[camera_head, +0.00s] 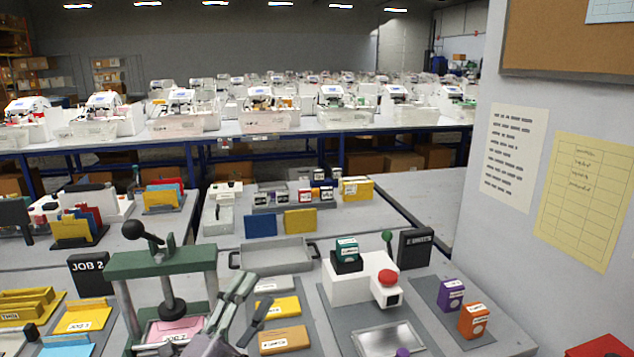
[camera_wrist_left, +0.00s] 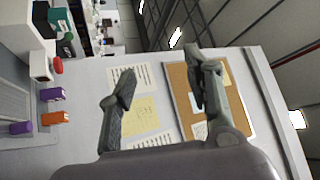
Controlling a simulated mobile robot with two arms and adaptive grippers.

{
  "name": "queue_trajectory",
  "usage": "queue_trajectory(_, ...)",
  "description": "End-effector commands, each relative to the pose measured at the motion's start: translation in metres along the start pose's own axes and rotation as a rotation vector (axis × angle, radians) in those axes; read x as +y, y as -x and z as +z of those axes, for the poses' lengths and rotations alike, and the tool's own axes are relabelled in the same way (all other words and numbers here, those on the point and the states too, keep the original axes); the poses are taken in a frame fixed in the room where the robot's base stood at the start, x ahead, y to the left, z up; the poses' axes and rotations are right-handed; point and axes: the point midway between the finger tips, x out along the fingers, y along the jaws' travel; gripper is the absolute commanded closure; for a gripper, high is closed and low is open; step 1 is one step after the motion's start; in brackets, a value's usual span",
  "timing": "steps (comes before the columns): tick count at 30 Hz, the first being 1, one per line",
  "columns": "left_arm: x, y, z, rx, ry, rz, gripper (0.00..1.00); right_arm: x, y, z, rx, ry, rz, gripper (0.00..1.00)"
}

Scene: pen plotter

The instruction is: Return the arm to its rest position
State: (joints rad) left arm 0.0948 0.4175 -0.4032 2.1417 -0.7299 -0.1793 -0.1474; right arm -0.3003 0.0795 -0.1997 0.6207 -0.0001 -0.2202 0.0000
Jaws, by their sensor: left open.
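My left gripper (camera_head: 256,288) comes up from the bottom of the head view, just right of the green-framed press (camera_head: 160,262). Its two grey fingers are spread apart with nothing between them. They overlap the view of the yellow and orange blocks behind. In the left wrist view the open gripper (camera_wrist_left: 162,64) is empty too, and its fingers stand in front of the wall with its papers and cork board. My right gripper is not in view.
A white device with a red button (camera_head: 388,277) stands right of the gripper. Purple (camera_head: 450,294) and orange (camera_head: 474,320) boxes lie beyond it, near the wall (camera_head: 545,60). An empty grey tray (camera_head: 275,256) is behind the gripper. A JOB 2 sign (camera_head: 90,272) stands left.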

Motion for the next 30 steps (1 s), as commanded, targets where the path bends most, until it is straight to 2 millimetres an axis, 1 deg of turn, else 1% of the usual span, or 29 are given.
queue_trajectory(1, 0.011, 0.015, 0.021, -0.127, 0.105, 0.030, 0.54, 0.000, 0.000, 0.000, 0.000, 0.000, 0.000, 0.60)
queue_trajectory(2, 0.019, 0.025, 0.034, -0.204, 0.163, 0.049, 0.54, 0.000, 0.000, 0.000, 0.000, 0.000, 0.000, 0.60)
queue_trajectory(3, 0.030, 0.040, 0.050, -0.304, 0.240, 0.078, 0.54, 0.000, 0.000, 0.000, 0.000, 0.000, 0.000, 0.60)
queue_trajectory(5, 0.050, 0.067, 0.071, -0.456, 0.353, 0.129, 0.54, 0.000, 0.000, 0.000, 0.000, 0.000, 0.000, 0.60)
queue_trajectory(6, 0.064, 0.087, 0.083, -0.557, 0.424, 0.167, 0.54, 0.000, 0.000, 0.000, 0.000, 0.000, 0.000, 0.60)
queue_trajectory(8, 0.087, 0.122, 0.095, -0.707, 0.530, 0.230, 0.54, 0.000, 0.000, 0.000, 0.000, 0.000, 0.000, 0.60)
queue_trajectory(9, 0.103, 0.147, 0.099, -0.806, 0.597, 0.277, 0.54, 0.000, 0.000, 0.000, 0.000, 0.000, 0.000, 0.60)
queue_trajectory(10, 0.114, 0.167, 0.101, -0.877, 0.644, 0.312, 0.54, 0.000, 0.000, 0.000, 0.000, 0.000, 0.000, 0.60)
queue_trajectory(11, 0.124, 0.185, 0.101, -0.945, 0.687, 0.348, 0.54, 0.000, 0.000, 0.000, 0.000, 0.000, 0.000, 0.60)
queue_trajectory(12, 0.136, 0.209, 0.099, -1.026, 0.741, 0.393, 0.54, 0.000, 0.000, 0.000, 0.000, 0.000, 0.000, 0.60)
queue_trajectory(14, 0.150, 0.241, 0.094, -1.132, 0.805, 0.456, 0.54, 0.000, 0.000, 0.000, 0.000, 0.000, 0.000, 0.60)
queue_trajectory(15, 0.158, 0.260, 0.089, -1.195, 0.843, 0.496, 0.54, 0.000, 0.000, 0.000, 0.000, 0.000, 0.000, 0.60)
queue_trajectory(17, 0.167, 0.287, 0.080, -1.279, 0.891, 0.552, 0.54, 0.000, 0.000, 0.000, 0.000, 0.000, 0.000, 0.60)
queue_trajectory(18, 0.172, 0.303, 0.073, -1.331, 0.921, 0.589, 0.54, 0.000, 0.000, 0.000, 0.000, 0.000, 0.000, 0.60)
queue_trajectory(19, 0.175, 0.315, 0.068, -1.368, 0.940, 0.615, 0.54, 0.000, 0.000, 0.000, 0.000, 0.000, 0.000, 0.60)
queue_trajectory(24, 0.184, 0.375, 0.036, -1.552, 1.035, 0.760, 0.54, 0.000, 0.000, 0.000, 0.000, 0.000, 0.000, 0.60)
queue_trajectory(25, 0.185, 0.385, 0.029, -1.582, 1.051, 0.786, 0.54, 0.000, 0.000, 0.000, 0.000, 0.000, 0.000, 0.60)
queue_trajectory(26, 0.190, 0.389, 0.028, -1.598, 1.056, 0.800, 0.54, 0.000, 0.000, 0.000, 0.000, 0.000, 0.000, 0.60)
queue_trajectory(27, 0.202, 0.388, 0.035, -1.596, 1.050, 0.799, 0.54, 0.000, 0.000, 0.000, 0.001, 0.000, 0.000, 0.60)
queue_trajectory(30, 0.227, 0.392, 0.045, -1.601, 1.046, 0.806, 0.54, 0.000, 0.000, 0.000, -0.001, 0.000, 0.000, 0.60)
